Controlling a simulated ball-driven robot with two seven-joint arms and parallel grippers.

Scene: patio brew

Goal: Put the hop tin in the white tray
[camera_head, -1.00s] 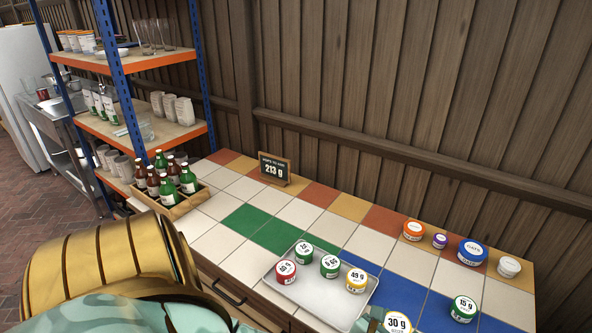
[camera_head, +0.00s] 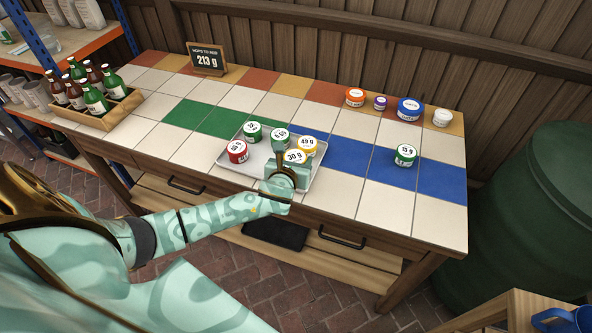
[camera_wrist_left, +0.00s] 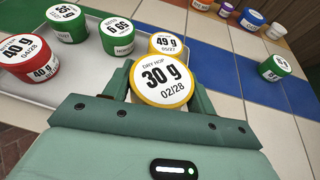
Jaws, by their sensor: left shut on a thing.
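The white tray (camera_head: 316,177) lies near the table's front edge. In it stand a red-banded tin (camera_head: 237,151), two green-banded tins (camera_head: 252,132) and a yellow-banded tin marked 49 g (camera_head: 308,146). My left gripper (camera_head: 287,172) is shut on a yellow-banded hop tin marked 30 g (camera_head: 294,157). In the left wrist view the 30 g tin (camera_wrist_left: 161,80) sits between the fingers, close in front of the 49 g tin (camera_wrist_left: 167,43). It is over the tray's front right part; whether it touches the tray floor is hidden. My right gripper is not in view.
A green tin marked 15 g (camera_head: 405,155) stands on the blue tiles right of the tray. Several tins, including a blue one (camera_head: 410,109), line the back edge. A bottle crate (camera_head: 117,112) and a sign reading 213 g (camera_head: 207,60) stand left. White tiles beside the tray are clear.

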